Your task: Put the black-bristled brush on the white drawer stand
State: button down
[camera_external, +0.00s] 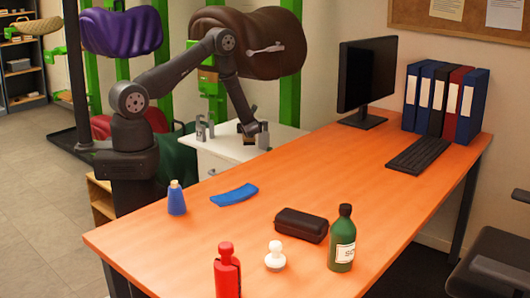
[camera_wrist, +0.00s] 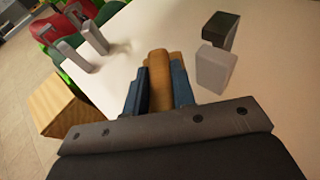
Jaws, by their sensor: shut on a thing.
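My gripper (camera_wrist: 159,72) is shut on a brown wooden piece (camera_wrist: 158,62), which looks like the brush; its bristles are not clearly visible. In the external view my gripper (camera_external: 248,124) is low over the right part of the white drawer stand (camera_external: 222,150), with a small brown part (camera_external: 246,130) of the held piece showing. The bare white top of the stand also shows in the wrist view (camera_wrist: 112,78). I cannot tell whether the held piece touches the top.
Two upright grey pieces (camera_wrist: 82,47) stand at the stand's left side. A grey block (camera_wrist: 215,68) and a dark block (camera_wrist: 220,32) stand close right of my gripper. The orange desk (camera_external: 330,185) holds a blue brush-like piece (camera_external: 234,195), bottles and a black case (camera_external: 301,225).

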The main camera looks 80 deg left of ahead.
aim_at(249, 141)
jog(key=shift+f, duration=2.75)
jog(key=shift+f, duration=0.55)
jog(key=c, duration=1.1)
grip_release()
jog(key=shift+d, duration=0.1)
jog(key=v, duration=1.7)
jog(key=shift+d, duration=0.1)
jog(key=x, duration=1.7)
jog(key=shift+a, duration=0.25)
jog(key=shift+r, duration=0.1)
